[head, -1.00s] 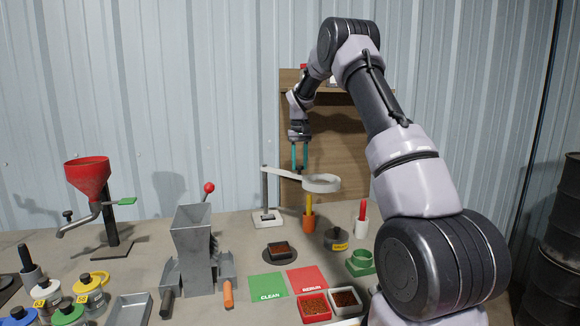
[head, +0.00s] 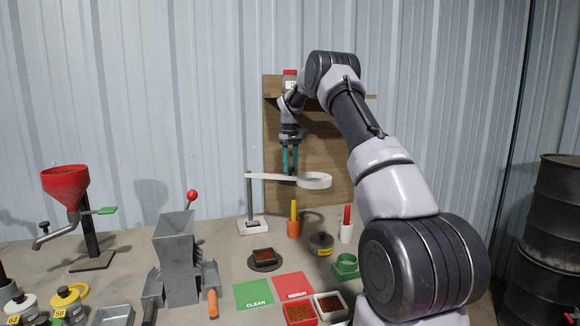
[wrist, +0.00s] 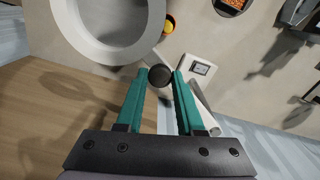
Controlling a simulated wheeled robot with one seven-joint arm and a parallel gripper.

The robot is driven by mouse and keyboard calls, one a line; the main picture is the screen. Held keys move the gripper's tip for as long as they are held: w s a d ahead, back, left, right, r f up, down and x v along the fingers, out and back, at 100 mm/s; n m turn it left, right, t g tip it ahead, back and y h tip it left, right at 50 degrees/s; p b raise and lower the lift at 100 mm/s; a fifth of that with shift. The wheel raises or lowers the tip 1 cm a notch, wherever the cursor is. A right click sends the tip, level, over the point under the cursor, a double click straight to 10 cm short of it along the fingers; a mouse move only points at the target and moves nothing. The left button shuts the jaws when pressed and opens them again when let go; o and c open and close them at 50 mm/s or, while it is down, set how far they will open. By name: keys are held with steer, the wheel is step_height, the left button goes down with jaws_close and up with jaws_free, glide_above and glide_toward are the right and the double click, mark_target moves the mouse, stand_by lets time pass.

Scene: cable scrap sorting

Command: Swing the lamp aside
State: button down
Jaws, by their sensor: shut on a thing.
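The lamp has a white ring head (head: 314,181) on a level white arm, with a grey post and a white base (head: 253,226). Its ring hangs above and right of the orange cup. My gripper (head: 290,172) points down at the lamp's arm, between post and ring. In the wrist view, the teal fingers are shut on a dark round knob (wrist: 160,76). The ring (wrist: 66,27) fills the upper left there, partly cut off. The base (wrist: 198,70) shows right of the fingertips.
Below the lamp are a dish of brown bits (head: 264,257), an orange cup (head: 293,229), a dark weight (head: 321,245) and a white cup (head: 346,232). A wooden board with a shelf (head: 330,130) stands behind. A grey hopper (head: 176,255) stands left.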

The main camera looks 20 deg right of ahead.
steer(key=shift+r, duration=0.1)
steer(key=c, duration=0.5)
jaws_free()
step_height(320, 180, up, 11)
steer(key=shift+f, duration=0.15)
